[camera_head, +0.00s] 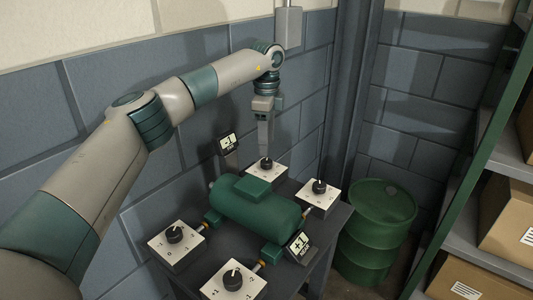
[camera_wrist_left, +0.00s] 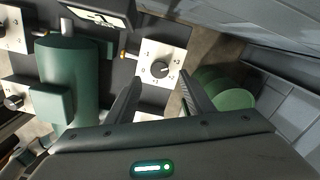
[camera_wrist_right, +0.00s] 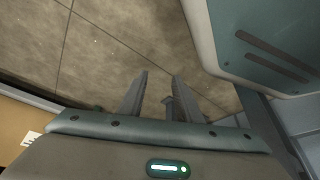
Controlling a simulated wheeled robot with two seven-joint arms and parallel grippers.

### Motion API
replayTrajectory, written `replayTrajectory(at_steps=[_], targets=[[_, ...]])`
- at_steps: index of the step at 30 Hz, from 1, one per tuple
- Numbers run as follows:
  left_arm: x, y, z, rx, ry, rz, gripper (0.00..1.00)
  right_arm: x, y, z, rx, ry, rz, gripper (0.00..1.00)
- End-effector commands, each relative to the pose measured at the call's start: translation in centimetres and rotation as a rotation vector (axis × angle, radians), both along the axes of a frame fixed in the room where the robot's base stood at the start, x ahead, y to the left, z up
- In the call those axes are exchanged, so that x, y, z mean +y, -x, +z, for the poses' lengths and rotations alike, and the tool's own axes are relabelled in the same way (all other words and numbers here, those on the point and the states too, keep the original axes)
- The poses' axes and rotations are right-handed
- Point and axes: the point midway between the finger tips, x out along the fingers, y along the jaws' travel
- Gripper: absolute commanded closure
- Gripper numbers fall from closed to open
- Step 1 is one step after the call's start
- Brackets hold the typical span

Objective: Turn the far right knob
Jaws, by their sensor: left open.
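The far right knob (camera_head: 319,187) is a black dial on a white plate at the casing's right end. In the left wrist view the same knob (camera_wrist_left: 160,70) lies ahead of my fingertips, roughly in line with the gap between them; its numbers are too small to read surely. My left gripper (camera_head: 265,148) points down, open and empty, above the far left knob (camera_head: 267,164) in the head view, apart from the far right knob. My right gripper (camera_wrist_right: 160,80) shows only in its own wrist view, fingers apart, above bare floor.
The green casing (camera_head: 255,208) lies on a dark table with two nearer knobs, near left (camera_head: 174,233) and near right (camera_head: 233,279). Small signs stand at the back (camera_head: 228,143) and front (camera_head: 300,243). A green barrel (camera_head: 378,225) and a shelf with boxes (camera_head: 505,220) stand right.

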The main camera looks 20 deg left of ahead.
Motion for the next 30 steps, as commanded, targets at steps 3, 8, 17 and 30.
replayTrajectory(at_steps=[3,8,17,30], targets=[[0.0,-0.1,2.5,-0.004,0.001,0.002,0.52,-1.0,1.1,-0.5,0.034,0.015,-0.002,0.69],[0.0,-0.1,5.8,-0.004,0.001,0.001,0.52,-1.2,1.3,-0.7,0.057,0.020,-0.005,0.69],[0.0,-0.1,10.6,-0.003,0.001,0.002,0.52,-1.5,1.7,-0.8,0.086,0.026,-0.009,0.69],[0.1,0.0,11.9,-0.001,0.000,0.001,0.52,-1.6,1.7,-0.8,0.089,0.027,-0.010,0.69]])
